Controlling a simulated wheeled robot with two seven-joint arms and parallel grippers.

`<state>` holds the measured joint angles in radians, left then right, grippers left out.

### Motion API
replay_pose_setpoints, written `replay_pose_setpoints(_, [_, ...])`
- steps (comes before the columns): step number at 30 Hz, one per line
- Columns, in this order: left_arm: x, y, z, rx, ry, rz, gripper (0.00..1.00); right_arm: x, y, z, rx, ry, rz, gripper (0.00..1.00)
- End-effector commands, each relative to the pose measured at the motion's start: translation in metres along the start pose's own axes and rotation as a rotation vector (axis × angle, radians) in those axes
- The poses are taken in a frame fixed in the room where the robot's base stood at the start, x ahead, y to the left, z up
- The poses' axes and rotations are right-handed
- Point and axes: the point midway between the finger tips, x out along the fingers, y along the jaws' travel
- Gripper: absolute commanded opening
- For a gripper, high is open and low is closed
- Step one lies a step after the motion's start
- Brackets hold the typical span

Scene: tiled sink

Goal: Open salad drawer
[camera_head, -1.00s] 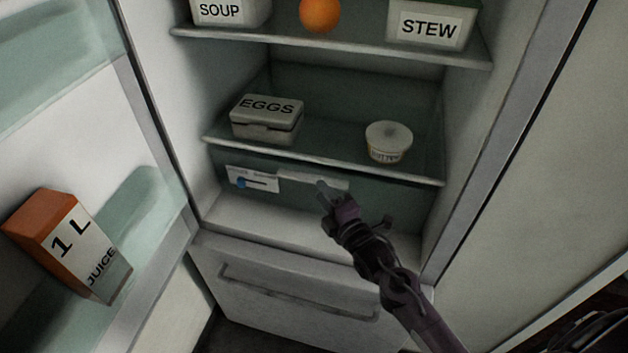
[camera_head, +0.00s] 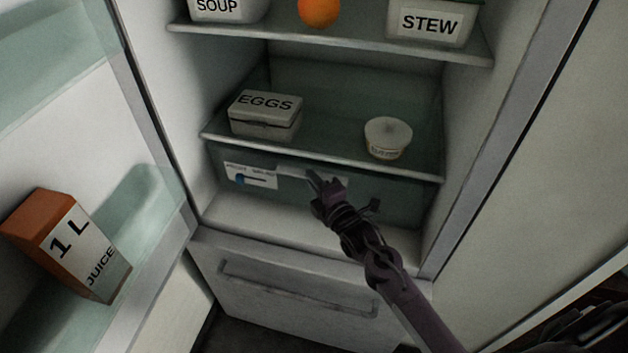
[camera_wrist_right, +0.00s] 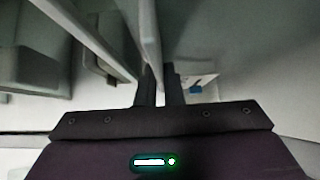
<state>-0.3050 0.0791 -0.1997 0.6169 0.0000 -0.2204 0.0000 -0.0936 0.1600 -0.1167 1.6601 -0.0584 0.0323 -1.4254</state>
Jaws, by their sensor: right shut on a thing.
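The salad drawer (camera_head: 400,200) is the translucent greenish bin under the lowest glass shelf of the open fridge. Its front is about flush with the shelf's edge and looks closed. A pale handle strip (camera_head: 292,172) runs along its upper front, beside a white label with a blue mark (camera_head: 250,177). My right gripper (camera_head: 318,180) reaches in from the lower right and is shut on the handle. In the right wrist view, the two dark fingers (camera_wrist_right: 160,85) close around a thin pale edge, with the label (camera_wrist_right: 198,85) beside them. My left gripper is not in view.
The lowest shelf (camera_head: 320,163) holds an egg box (camera_head: 265,115) and a white tub (camera_head: 388,138). Soup and stew (camera_head: 430,25) containers and an orange (camera_head: 319,12) sit above. The open door at left holds a juice carton (camera_head: 65,245). A lower drawer (camera_head: 300,290) is shut.

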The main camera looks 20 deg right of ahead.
Motion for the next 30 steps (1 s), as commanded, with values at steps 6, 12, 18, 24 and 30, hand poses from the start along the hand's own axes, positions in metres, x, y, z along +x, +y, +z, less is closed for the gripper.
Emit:
replay_pose_setpoints(6, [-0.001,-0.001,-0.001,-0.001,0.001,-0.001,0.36,-0.001,0.000,-0.001,0.000,0.000,-0.001,0.00])
replay_pose_setpoints(12, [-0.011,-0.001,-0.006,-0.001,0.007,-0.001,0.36,-0.016,0.001,-0.015,0.002,0.001,-0.004,0.00])
replay_pose_setpoints(18, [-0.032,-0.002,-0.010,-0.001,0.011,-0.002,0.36,-0.052,0.003,-0.051,0.004,0.002,-0.009,0.00])
replay_pose_setpoints(24, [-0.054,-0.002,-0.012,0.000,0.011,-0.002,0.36,-0.096,0.003,-0.095,0.003,0.002,-0.010,0.00])
replay_pose_setpoints(30, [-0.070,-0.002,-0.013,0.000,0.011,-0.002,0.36,-0.135,0.002,-0.134,0.003,0.001,-0.008,0.00])
